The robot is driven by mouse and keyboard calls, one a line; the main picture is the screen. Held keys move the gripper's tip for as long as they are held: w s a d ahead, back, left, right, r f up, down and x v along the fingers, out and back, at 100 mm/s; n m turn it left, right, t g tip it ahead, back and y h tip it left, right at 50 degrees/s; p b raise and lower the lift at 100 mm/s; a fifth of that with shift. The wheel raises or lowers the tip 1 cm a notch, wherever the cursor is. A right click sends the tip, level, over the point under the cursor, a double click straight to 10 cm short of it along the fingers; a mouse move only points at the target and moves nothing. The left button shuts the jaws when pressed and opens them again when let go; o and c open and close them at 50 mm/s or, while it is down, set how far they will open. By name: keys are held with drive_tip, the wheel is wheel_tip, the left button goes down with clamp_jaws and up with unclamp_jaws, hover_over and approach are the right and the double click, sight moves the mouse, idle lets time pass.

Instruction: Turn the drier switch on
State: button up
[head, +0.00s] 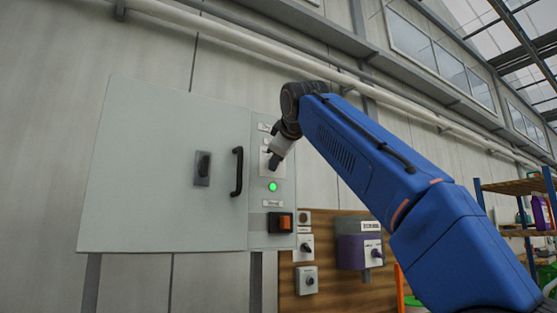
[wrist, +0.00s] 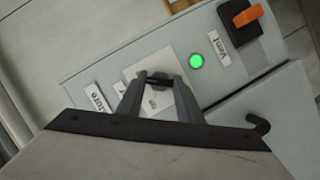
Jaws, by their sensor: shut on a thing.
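My gripper (head: 272,166) is at the upper part of the grey cabinet's right-hand control strip (head: 257,240). In the wrist view its two fingers (wrist: 159,82) are closed on a small dark switch knob (wrist: 158,81) in front of a pale square plate (wrist: 133,74). The fingers hide most of the knob, so its turned position cannot be told. No readable label names it as the drier switch. A green lamp (head: 272,187) is lit just below the gripper and also shows in the wrist view (wrist: 196,61).
The cabinet door has a black handle (head: 237,172) and a dark latch (head: 203,168). Other knob boxes (head: 306,280) and a purple-grey box (head: 360,250) are mounted lower right.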

drive_tip(key=shift+w+f+m+g, duration=0.1)
drive_tip(key=shift+m+g, duration=0.2)
drive_tip(key=shift+m, duration=0.2)
idle(0.3)
drive_tip(key=o, duration=1.1)
drive_tip(key=v, duration=1.7)
drive_tip(key=shift+d, duration=0.3)
